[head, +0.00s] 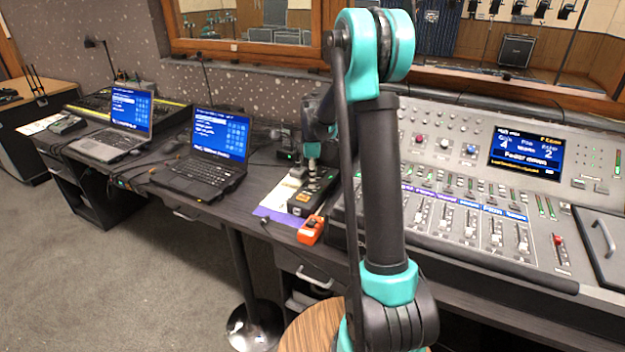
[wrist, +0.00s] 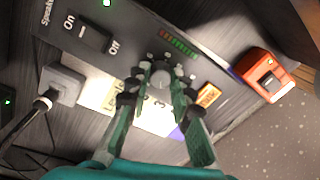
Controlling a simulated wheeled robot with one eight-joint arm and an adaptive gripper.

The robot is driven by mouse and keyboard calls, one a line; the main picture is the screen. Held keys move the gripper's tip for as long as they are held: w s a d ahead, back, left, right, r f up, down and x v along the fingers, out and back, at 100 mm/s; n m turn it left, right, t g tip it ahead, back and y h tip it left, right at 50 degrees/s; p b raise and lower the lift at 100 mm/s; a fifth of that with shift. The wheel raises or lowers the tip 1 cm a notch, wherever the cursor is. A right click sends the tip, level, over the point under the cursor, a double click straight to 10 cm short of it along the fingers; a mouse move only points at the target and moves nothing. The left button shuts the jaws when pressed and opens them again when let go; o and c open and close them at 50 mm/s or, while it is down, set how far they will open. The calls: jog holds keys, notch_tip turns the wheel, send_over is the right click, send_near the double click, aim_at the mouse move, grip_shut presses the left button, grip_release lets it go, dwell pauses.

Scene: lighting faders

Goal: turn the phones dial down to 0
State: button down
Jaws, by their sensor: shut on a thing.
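The phones dial (wrist: 160,75) is a small grey round knob on a dark box (wrist: 130,40) in the wrist view. Its label is hidden or too small to read, and so is its pointer. My gripper (wrist: 159,82) has its two fingers shut on the knob, one on each side. In the head view my gripper (head: 312,165) points down over the same dark box (head: 306,205), and the knob itself is hidden there.
An On/Off switch (wrist: 95,38), a row of small lights (wrist: 178,43) and an orange button (wrist: 208,96) are on the box. An orange device (head: 311,230) stands close by. A laptop (head: 208,155) is to the left, and the fader console (head: 460,215) to the right.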

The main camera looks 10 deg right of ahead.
jog(key=shift+n, duration=0.7)
jog(key=c, duration=1.3)
grip_release()
jog(key=r, duration=1.2)
jog(key=shift+w, duration=0.4)
